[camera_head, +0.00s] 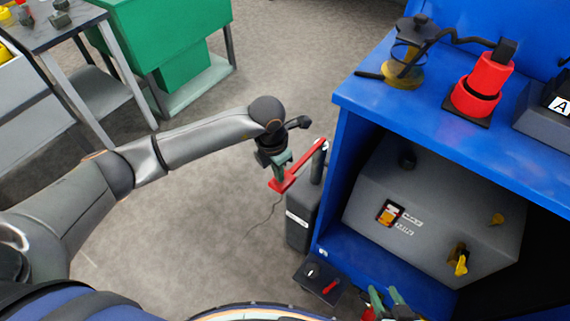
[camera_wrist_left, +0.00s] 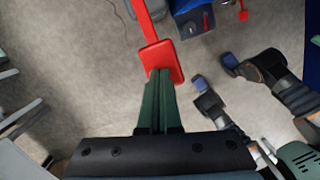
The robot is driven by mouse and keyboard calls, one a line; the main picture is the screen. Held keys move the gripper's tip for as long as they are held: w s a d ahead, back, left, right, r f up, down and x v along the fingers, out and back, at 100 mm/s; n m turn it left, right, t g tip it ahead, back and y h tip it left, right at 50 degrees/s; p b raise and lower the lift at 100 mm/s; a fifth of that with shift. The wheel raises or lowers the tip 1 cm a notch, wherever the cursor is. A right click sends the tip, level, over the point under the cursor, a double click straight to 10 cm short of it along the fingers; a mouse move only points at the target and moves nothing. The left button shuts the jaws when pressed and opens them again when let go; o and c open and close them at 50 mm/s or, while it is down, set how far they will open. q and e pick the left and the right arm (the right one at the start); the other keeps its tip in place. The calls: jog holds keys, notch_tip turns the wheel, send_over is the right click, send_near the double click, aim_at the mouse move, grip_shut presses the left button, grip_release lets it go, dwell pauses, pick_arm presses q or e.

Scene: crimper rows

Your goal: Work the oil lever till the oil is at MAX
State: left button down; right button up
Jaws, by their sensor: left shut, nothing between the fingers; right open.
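The red oil lever (camera_head: 310,158) slants down to the left from a dark post on a grey pump unit (camera_head: 301,222) and ends in a flat red pad (camera_head: 279,185). My left gripper (camera_head: 282,174) is shut and empty, with its fingertips at the pad. In the left wrist view the green fingertips (camera_wrist_left: 162,74) overlap the near edge of the pad (camera_wrist_left: 162,60); I cannot tell if they press on it. My right gripper (camera_head: 388,298) is open at the bottom edge, partly cut off.
The blue bench (camera_head: 349,100) holds a red device (camera_head: 479,88) and a grey panel with yellow knobs (camera_head: 450,205). A small dark box with a red handle (camera_head: 318,283) is low in front. A green cabinet (camera_head: 170,35) is behind. The floor left of the lever is clear.

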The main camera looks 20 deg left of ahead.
pick_arm(q)
jog(key=shift+s+a+r+p, duration=0.4)
jog(key=shift+s+a, duration=0.25)
jog(key=shift+s, duration=0.2)
jog(key=shift+f, duration=0.1)
pick_arm(e)
jog(key=shift+r, duration=0.8)
pick_arm(q)
notch_tip(320, 180, up, 13)
jog(key=s, duration=0.1)
jog(key=shift+a+f, duration=0.2)
jog(key=shift+a, duration=0.15)
pick_arm(e)
jog(key=shift+f, duration=0.15)
